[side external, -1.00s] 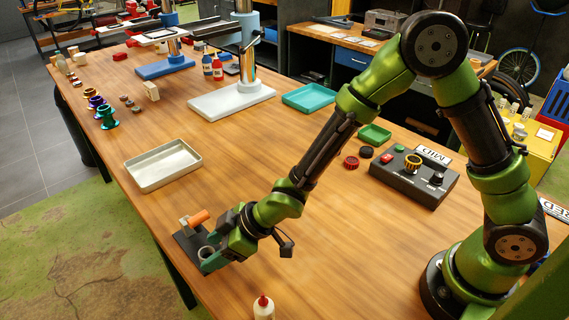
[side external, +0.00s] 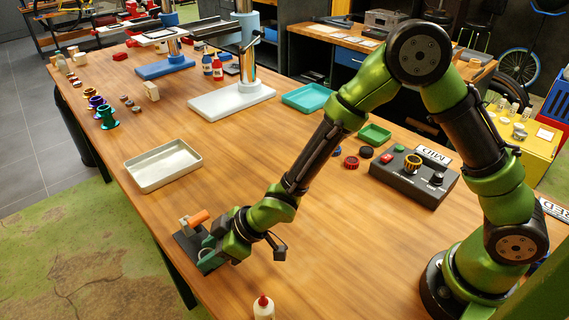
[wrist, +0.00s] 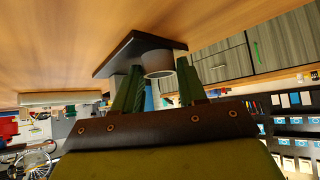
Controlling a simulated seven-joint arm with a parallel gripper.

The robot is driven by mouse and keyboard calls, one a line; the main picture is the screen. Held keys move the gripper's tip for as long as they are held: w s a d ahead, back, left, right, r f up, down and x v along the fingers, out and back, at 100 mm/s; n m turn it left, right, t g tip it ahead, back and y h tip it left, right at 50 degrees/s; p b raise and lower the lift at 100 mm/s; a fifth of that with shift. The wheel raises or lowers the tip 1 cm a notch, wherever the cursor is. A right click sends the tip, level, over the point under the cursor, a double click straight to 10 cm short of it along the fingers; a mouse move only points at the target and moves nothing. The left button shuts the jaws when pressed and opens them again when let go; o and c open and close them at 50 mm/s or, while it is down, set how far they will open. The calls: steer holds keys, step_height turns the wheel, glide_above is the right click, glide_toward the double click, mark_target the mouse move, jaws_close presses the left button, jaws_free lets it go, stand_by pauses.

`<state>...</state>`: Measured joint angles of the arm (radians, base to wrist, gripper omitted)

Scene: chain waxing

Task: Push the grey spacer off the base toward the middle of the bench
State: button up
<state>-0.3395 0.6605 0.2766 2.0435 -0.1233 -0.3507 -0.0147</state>
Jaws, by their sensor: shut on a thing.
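The grey spacer (wrist: 157,62) is a short hollow cylinder on the dark base (wrist: 118,52) in the wrist view. My gripper (wrist: 159,78) has its two green fingers on either side of the spacer, shut on it. In the side view the base (side external: 184,244) lies near the bench's front left edge, with an orange-handled part (side external: 197,218) on it. There my gripper (side external: 209,254) reaches over the base's right part and mostly hides the spacer.
An empty metal tray (side external: 163,166) lies behind the base. A white-bodied bottle with a red cap (side external: 263,308) stands at the front. A control box (side external: 415,178) is to the right. The bench middle (side external: 270,150) is clear.

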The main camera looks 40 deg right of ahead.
steer(key=shift+w+d, duration=0.2)
steer(key=shift+d, duration=1.25)
steer(key=shift+w+d, duration=0.2)
steer(key=shift+d, duration=1.3)
steer(key=shift+w+d, duration=0.2)
steer(key=shift+d, duration=1.25)
steer(key=o, duration=1.1)
steer(key=v, duration=1.2)
